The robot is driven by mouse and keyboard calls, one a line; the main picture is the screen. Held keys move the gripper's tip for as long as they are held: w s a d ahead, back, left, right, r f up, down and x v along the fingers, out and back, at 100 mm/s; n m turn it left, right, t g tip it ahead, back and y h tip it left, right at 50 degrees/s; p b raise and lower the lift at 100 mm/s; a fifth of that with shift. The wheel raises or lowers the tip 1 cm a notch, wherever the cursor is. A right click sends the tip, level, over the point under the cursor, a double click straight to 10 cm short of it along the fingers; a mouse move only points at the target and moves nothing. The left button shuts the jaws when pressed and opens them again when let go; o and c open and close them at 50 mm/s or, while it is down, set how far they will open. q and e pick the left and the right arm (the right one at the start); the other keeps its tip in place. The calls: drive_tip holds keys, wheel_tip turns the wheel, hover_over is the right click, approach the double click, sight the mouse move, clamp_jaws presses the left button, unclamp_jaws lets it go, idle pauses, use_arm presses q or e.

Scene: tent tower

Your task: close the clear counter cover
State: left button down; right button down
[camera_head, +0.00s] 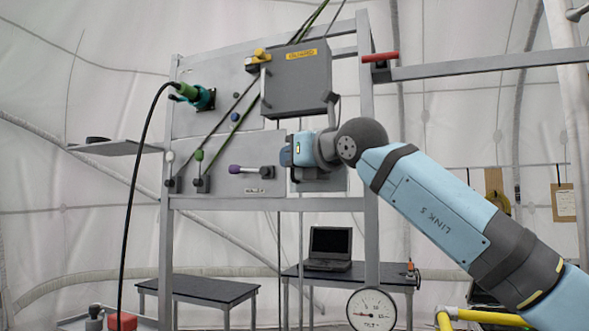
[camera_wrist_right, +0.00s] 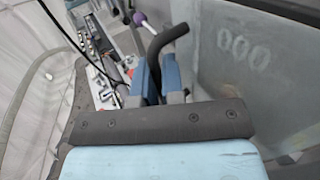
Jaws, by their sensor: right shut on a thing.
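My right gripper (camera_head: 286,157) is at the front of the grey panel frame, right of the purple-knobbed lever. In the right wrist view its blue fingers (camera_wrist_right: 158,80) are shut on a dark bent handle (camera_wrist_right: 165,40). Beside the handle on the right is a pale, hazy panel (camera_wrist_right: 225,85) with "000" showing on it, which looks like the counter behind its clear cover. In the head view my gripper and wrist hide most of this area; a pale panel edge (camera_head: 325,183) shows below them. I cannot tell how far the cover stands open. My left gripper is out of view.
A grey box (camera_head: 297,80) with a yellow label hangs just above my wrist. The purple-knobbed lever (camera_head: 250,170) is close on the left. A green plug with a black cable (camera_head: 190,92), a red handle (camera_head: 380,57) and a round gauge (camera_head: 371,310) are farther off.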

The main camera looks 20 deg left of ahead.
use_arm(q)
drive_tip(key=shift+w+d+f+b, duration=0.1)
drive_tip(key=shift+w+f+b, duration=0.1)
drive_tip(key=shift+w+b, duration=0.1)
use_arm(e)
drive_tip(key=shift+w+a+f+m+t+h, duration=0.15)
drive_tip(key=shift+w+m+t+h, duration=0.15)
drive_tip(key=shift+t, duration=0.1)
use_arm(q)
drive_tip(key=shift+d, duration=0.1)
use_arm(e)
drive_tip(key=c, duration=1.3)
unclamp_jaws()
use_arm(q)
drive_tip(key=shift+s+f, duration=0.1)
use_arm(e)
drive_tip(key=shift+o, duration=0.2)
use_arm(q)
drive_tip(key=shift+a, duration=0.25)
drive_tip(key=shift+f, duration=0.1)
use_arm(e)
drive_tip(key=shift+s, duration=0.1)
